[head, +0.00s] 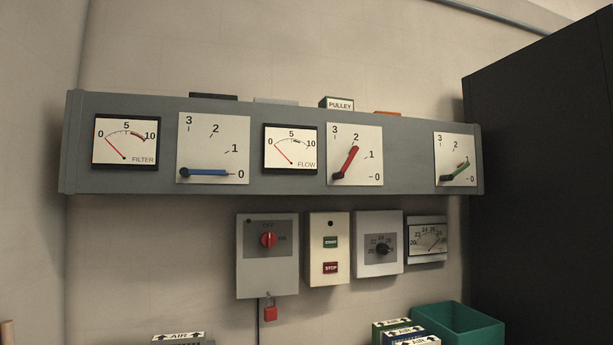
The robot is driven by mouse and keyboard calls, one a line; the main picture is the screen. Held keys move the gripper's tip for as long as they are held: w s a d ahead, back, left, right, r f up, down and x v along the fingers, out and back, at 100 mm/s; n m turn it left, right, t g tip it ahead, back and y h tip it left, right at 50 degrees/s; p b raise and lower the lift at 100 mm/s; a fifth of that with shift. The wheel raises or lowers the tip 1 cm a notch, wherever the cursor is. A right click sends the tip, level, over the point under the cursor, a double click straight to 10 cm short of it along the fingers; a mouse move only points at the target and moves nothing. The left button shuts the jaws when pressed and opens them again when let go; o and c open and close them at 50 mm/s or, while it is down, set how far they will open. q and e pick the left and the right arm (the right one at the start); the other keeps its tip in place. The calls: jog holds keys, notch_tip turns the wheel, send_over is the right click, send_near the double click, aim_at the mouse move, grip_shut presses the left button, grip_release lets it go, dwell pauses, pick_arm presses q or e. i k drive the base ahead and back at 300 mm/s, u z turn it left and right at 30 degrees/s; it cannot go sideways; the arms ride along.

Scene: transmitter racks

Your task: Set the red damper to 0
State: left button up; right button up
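The red damper (347,163) is a red lever on a white square dial plate (370,142) in the long grey panel. Its pivot is at the plate's lower left. It slants up and right, with its tip just below the 2. The scale runs from 3 at the top left to 0 at the lower right. Neither of my grippers is in view.
The blue lever (208,172) lies level at 0. The green lever (460,170) points near 1. FILTER (126,142) and FLOW (291,149) gauges flank the blue dial. Switch boxes (267,254) hang below. A dark cabinet (545,180) stands right; a green bin (462,325) sits low.

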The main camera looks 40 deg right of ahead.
aim_at(348, 162)
jog(key=z, duration=1.25)
jog(key=k, duration=0.65)
jog(key=z, duration=0.65)
jog(key=i, duration=1.15)
jog(key=u, duration=0.5)
